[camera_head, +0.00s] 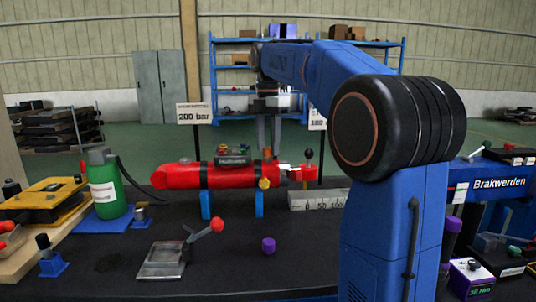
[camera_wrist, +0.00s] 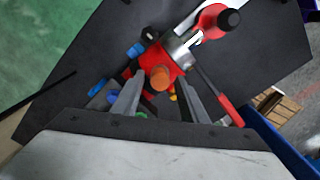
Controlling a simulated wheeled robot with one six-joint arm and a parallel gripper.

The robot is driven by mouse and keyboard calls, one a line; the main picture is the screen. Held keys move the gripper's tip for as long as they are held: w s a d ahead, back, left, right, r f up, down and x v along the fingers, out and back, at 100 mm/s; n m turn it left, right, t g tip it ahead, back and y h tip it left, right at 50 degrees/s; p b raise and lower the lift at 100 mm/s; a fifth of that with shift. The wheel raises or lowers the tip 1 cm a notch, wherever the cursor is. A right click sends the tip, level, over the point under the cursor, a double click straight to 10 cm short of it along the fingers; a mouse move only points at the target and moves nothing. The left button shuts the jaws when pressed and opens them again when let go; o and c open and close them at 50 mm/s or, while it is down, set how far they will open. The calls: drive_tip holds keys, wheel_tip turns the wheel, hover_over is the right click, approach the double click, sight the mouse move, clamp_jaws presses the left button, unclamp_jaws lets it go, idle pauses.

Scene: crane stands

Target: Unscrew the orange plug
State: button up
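The orange plug (camera_wrist: 160,77) is a small round cap on top of a red valve block (camera_wrist: 162,60) in the wrist view. My gripper (camera_wrist: 159,82) points down over the plug, with one finger on each side. A gap shows between each finger and the plug, so my gripper is open. In the head view my gripper (camera_head: 269,145) is above the cylinder's right end. I cannot tell how far down the fingertips reach.
A red-handled lever (camera_wrist: 215,95) extends close to my right finger. A green bottle (camera_head: 106,187) stands left, a red-knobbed clamp (camera_head: 165,259) and purple cap (camera_head: 268,245) in front. The dark table (camera_head: 230,270) has free room there.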

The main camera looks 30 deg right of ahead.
drive_tip(key=m, duration=1.2)
drive_tip(key=shift+m, duration=0.4)
drive_tip(key=m, duration=1.3)
idle(0.3)
drive_tip(key=shift+c, duration=0.3)
clamp_jaws()
drive_tip(key=shift+r, duration=0.1)
idle(0.3)
